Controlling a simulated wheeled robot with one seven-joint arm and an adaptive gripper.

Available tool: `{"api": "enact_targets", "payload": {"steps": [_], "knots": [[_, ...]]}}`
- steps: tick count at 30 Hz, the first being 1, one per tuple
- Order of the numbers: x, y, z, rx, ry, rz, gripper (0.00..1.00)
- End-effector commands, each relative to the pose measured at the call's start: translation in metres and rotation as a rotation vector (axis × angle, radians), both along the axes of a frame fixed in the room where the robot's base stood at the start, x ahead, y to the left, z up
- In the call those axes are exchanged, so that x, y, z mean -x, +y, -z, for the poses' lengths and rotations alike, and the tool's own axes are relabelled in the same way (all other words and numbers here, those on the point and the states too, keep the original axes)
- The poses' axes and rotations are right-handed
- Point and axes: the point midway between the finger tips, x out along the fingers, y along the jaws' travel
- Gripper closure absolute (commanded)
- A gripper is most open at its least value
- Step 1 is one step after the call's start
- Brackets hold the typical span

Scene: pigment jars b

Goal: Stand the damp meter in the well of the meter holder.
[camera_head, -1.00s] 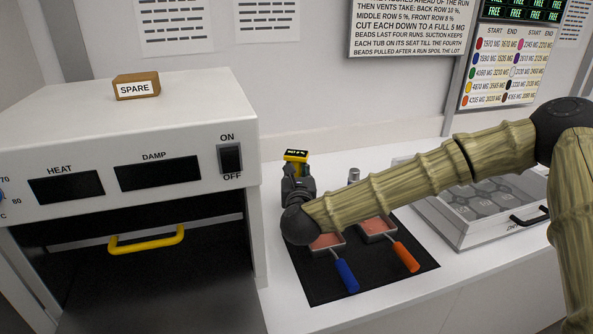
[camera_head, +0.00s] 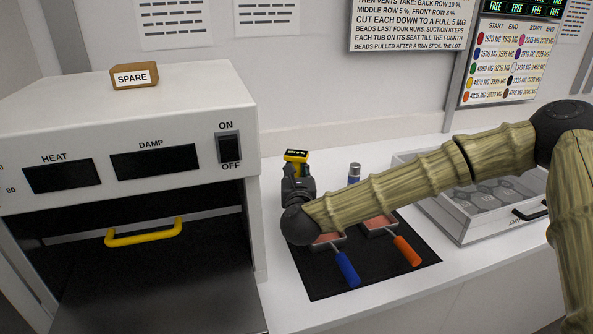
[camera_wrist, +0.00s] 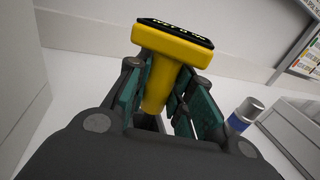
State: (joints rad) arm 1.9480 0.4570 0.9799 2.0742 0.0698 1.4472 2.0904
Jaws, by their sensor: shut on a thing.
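The damp meter (camera_head: 297,157) is yellow with a dark display on top. It also shows in the wrist view (camera_wrist: 172,45), upright or nearly so, its yellow stem between the green pads of my gripper (camera_wrist: 168,105). In the head view my gripper (camera_head: 298,188) is shut on it at the back left of the black mat.
A silver and blue cylinder (camera_head: 354,173) stands right of my gripper. A black mat (camera_head: 325,285) holds blue-handled and orange-handled tools. The white oven (camera_head: 255,215) stands close on the left; a clear-lidded case (camera_head: 455,222) is at the right.

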Motion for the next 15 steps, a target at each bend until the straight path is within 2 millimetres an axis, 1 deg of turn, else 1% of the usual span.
{"api": "enact_targets", "payload": {"steps": [15], "knots": [[0.0000,0.0000,0.0106,0.000,0.000,0.000,1.00]]}}
